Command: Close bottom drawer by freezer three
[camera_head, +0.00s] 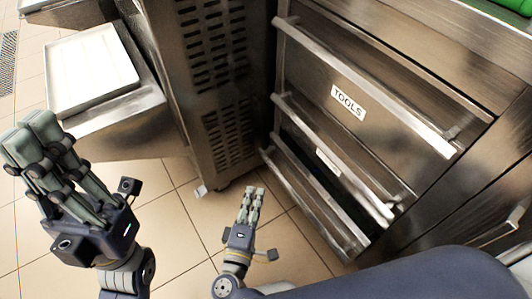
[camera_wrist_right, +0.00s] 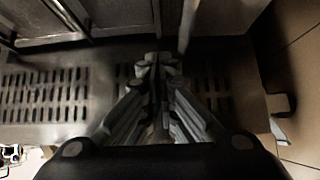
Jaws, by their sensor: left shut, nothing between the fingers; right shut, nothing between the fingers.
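A steel drawer cabinet (camera_head: 375,75) stands at the right in the head view. Its bottom drawer (camera_head: 312,207) sticks out, with a dark gap behind its front panel. The middle drawer's bar handle (camera_head: 335,160) runs just above it. My right gripper (camera_head: 254,191) is shut and empty, low over the floor, left of the bottom drawer's front and apart from it in the picture. It also shows shut in the right wrist view (camera_wrist_right: 156,68), in front of a slotted steel panel. My left gripper (camera_head: 35,125) is shut and empty at the far left, away from the drawers.
A vented steel freezer side (camera_head: 222,80) stands left of the drawers, with a small foot on the floor. A steel shelf with a white tray (camera_head: 90,68) juts out at the upper left. Tiled floor (camera_head: 180,215) is clear between my grippers. The upper drawer has a "TOOLS" label (camera_head: 348,102).

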